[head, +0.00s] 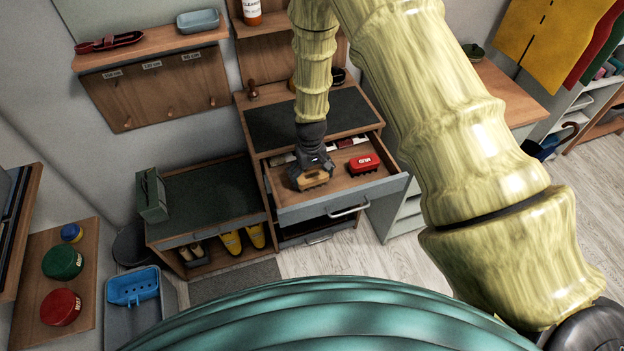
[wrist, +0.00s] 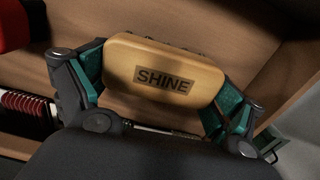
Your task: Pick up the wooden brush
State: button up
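The wooden brush (head: 312,180) is a tan block with rounded corners, over the front left part of the open drawer (head: 348,194). In the wrist view, the wooden brush (wrist: 163,75) shows a dark "SHINE" label, with a little dark bristle along its far edge. My gripper (head: 305,170) reaches down onto it from above. In the wrist view, my gripper (wrist: 160,88) has a teal-padded finger against each end of the brush and appears shut on it. I cannot tell whether the brush still touches the drawer floor.
The drawer's front and side walls are close. The dark cabinet top (head: 345,118) behind is mostly clear.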

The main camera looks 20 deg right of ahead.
aim_at(311, 172)
jog(key=shift+r, duration=0.1)
jog(key=shift+r+b, duration=1.4)
jog(key=shift+r, duration=3.5)
